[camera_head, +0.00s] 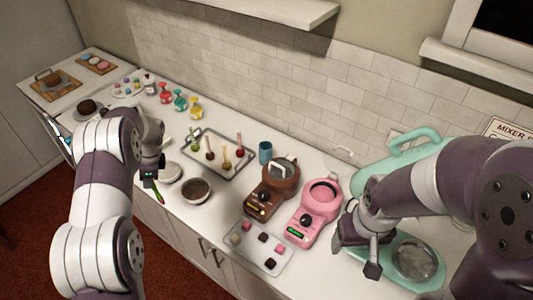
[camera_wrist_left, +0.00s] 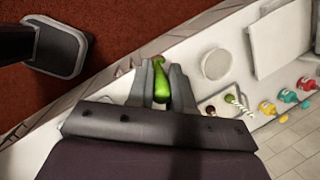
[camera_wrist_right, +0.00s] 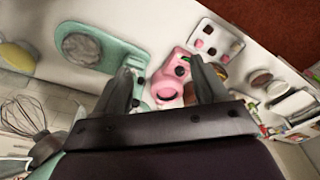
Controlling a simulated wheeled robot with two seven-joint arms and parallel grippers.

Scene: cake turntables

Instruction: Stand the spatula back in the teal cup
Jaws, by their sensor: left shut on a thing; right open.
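My left gripper (camera_head: 150,176) is shut on the spatula (camera_head: 158,193), whose green part also shows between the fingers in the left wrist view (camera_wrist_left: 160,84). It holds the spatula near the counter's front edge, left of the dark-filled bowl; most of the spatula is hidden by the gripper. The teal cup (camera_head: 265,152) stands upright on the counter near the wall, to the right of the gripper and well apart from it. My right gripper (camera_wrist_right: 165,88) is open and empty, above the right part of the counter by the mint mixer.
A tray of cake pops (camera_head: 218,153) lies between my left gripper and the cup. A bowl (camera_head: 196,190), a brown melting pot (camera_head: 272,188), a pink one (camera_head: 315,212) and a chocolate tray (camera_head: 258,249) stand nearby. The mint mixer (camera_head: 400,150) is at the right.

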